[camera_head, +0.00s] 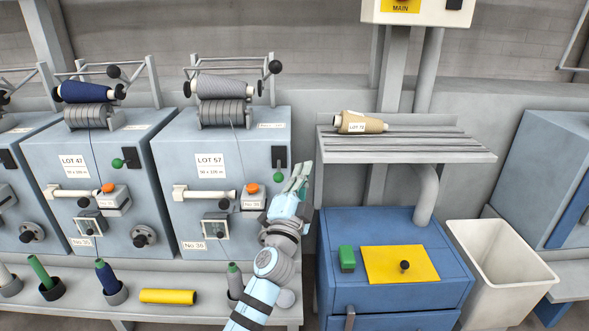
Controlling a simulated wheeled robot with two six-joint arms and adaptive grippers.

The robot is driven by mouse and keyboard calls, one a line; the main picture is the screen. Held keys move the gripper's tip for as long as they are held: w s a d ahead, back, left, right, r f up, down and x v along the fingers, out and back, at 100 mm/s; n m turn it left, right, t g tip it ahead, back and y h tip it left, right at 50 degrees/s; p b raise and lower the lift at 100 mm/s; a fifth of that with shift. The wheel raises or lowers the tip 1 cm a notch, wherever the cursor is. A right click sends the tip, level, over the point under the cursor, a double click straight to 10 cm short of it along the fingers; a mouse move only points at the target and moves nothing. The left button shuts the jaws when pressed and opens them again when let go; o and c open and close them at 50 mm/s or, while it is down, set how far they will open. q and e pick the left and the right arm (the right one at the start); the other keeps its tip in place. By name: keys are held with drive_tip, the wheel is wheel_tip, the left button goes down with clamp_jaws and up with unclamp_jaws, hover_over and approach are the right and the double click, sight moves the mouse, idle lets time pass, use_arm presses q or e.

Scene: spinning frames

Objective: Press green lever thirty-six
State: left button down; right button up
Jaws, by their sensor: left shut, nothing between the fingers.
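The machine labelled No 36 (165,215) stands in the middle left, with a LOT 57 card on its blue front. Its green lever (279,165) is a small green ball below a dark plate near the upper right of that front. My left gripper (301,172) is shut and empty. It points up just right of the green lever, close to it in the picture. A small gap shows between them, but I cannot tell the depth. The neighbouring machine to the left has a similar green lever (117,163).
Each machine has an orange button (252,188) and a dark handwheel. Bobbins and a yellow tube (168,296) are on the front ledge. At right are a slatted shelf (400,155) with a tan cone, a blue cabinet (400,300) and a white bin (500,270).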

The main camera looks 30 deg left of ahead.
use_arm(q)
drive_tip(key=b+v, duration=0.2)
drive_tip(key=v, duration=0.8)
drive_tip(key=shift+f, duration=0.15)
drive_tip(key=shift+w+d, duration=0.1)
drive_tip(key=shift+w, duration=0.1)
